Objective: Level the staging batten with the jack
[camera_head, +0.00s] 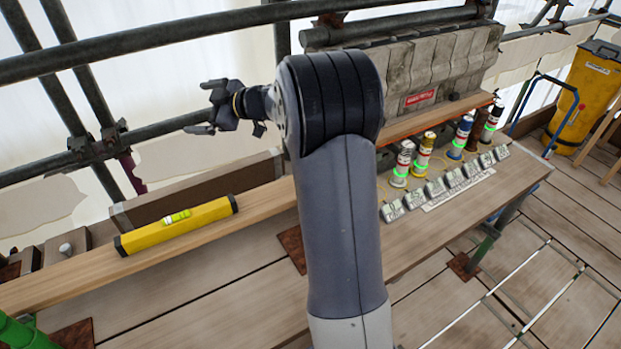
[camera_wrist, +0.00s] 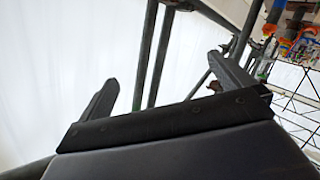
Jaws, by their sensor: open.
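The staging batten (camera_head: 85,267) is a long pale wooden plank running from the left edge towards the middle in the head view. It looks tilted across the picture; I cannot tell its true slope. A yellow spirit level (camera_head: 205,216) with black ends lies on it, its green vial (camera_head: 178,216) facing up. The bubble is too small to read. A green metal part (camera_head: 14,332) shows in the lower left corner; I cannot tell whether it is the jack. My gripper (camera_head: 199,107) is open and empty, raised above and behind the batten. Its spread fingers show in the wrist view (camera_wrist: 165,88).
Scaffold tubes (camera_head: 160,38) cross behind my gripper. Several coloured canisters (camera_head: 422,153) and small numbered blocks (camera_head: 436,188) stand right of my arm. A grey stone block (camera_head: 440,62) is behind them. A yellow bin (camera_head: 590,85) stands far right.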

